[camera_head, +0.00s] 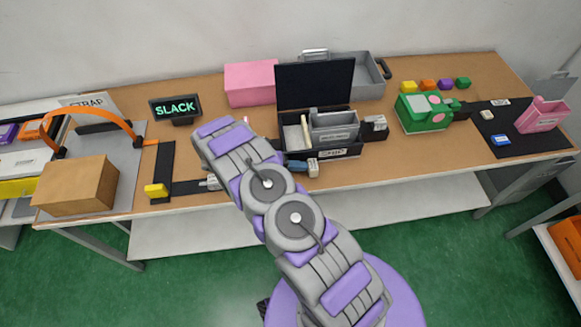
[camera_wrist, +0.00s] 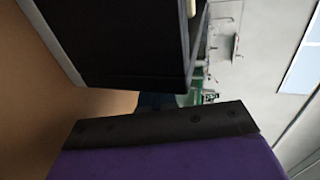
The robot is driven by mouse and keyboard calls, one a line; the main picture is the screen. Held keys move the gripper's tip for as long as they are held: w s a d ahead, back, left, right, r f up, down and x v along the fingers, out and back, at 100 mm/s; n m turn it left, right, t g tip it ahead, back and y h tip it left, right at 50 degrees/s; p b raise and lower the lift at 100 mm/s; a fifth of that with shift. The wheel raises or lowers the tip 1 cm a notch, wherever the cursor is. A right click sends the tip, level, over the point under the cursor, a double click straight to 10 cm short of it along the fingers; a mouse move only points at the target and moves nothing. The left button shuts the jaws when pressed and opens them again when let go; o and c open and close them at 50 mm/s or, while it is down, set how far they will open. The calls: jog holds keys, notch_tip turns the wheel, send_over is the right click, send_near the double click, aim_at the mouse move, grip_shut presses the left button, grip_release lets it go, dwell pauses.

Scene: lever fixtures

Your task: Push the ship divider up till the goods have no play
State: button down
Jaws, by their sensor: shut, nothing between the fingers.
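The black box labelled SHIP (camera_head: 319,154) stands mid-table with its dark lid raised. Inside, an upright cream divider (camera_head: 305,131) stands just left of a grey goods bin (camera_head: 335,127); any gap is too small to judge. A blue piece (camera_head: 298,168) with a grey tip shows at the box's front. My arm hides my gripper in the head view. In the wrist view my gripper (camera_wrist: 160,125) shows as a dark bar, shut and empty, close to the dark box wall (camera_wrist: 125,45). A dark blue piece (camera_wrist: 155,100) is partly hidden behind it.
A SLACK sign (camera_head: 175,107) and a strap fixture with a cardboard box (camera_head: 77,185) stand left. A pink box (camera_head: 250,83) and grey tray (camera_head: 362,77) are behind. A green fixture (camera_head: 422,112) stands right. Some table is bare between them.

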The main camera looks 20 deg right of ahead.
jog(key=shift+s+a, duration=0.1)
jog(key=shift+a, duration=0.65)
jog(key=shift+s+d+r+p, duration=0.1)
jog(key=shift+d+p, duration=0.35)
jog(key=shift+d, duration=0.5)
jog(key=shift+a, duration=0.2)
jog(key=shift+d, duration=0.1)
jog(key=shift+s, duration=0.1)
